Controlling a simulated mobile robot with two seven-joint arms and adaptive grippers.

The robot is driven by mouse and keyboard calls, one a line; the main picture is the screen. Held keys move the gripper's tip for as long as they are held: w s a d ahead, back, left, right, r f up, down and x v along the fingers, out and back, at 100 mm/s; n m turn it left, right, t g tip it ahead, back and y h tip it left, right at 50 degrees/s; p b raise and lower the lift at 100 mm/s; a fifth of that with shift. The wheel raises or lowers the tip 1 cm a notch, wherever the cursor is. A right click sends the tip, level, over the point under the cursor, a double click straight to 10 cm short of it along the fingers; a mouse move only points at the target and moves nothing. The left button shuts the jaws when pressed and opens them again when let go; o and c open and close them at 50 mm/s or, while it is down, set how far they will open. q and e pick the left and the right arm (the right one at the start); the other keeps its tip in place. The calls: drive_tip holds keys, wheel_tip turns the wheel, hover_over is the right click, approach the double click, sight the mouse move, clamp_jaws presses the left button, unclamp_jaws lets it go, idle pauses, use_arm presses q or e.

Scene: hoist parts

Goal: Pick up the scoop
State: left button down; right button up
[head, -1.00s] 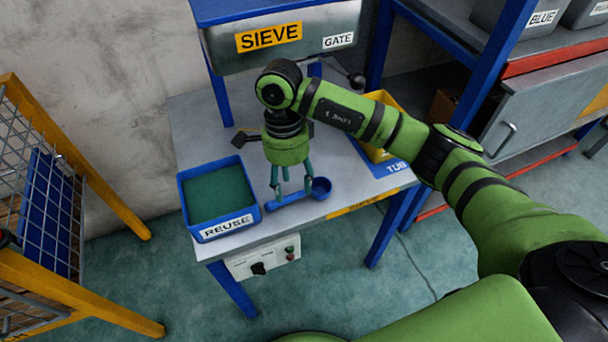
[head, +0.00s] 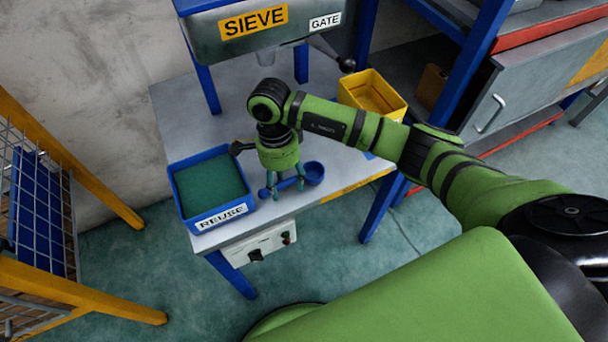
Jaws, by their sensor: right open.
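The blue scoop (head: 314,173) lies on the grey table near its front edge, with its round bowl to the right and its handle running left. My right gripper (head: 286,194) points down over the scoop's handle. Its fingers are open and reach down around or just beside the handle; I cannot tell whether they touch it. The gripper hides part of the handle. My left gripper is not in view.
A blue REUSE tub (head: 217,217) with green contents stands just left of the scoop. A yellow tub (head: 377,97) stands at the table's right. The SIEVE machine (head: 255,40) is behind, with a gate lever (head: 346,65). A yellow-framed mesh rack (head: 42,215) stands at left.

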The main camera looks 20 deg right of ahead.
sight(285, 183)
drive_tip(key=shift+f, duration=0.1)
clamp_jaws()
idle(0.3)
wheel_tip(285, 183, up, 10)
drive_tip(key=shift+b, duration=0.45)
idle(0.3)
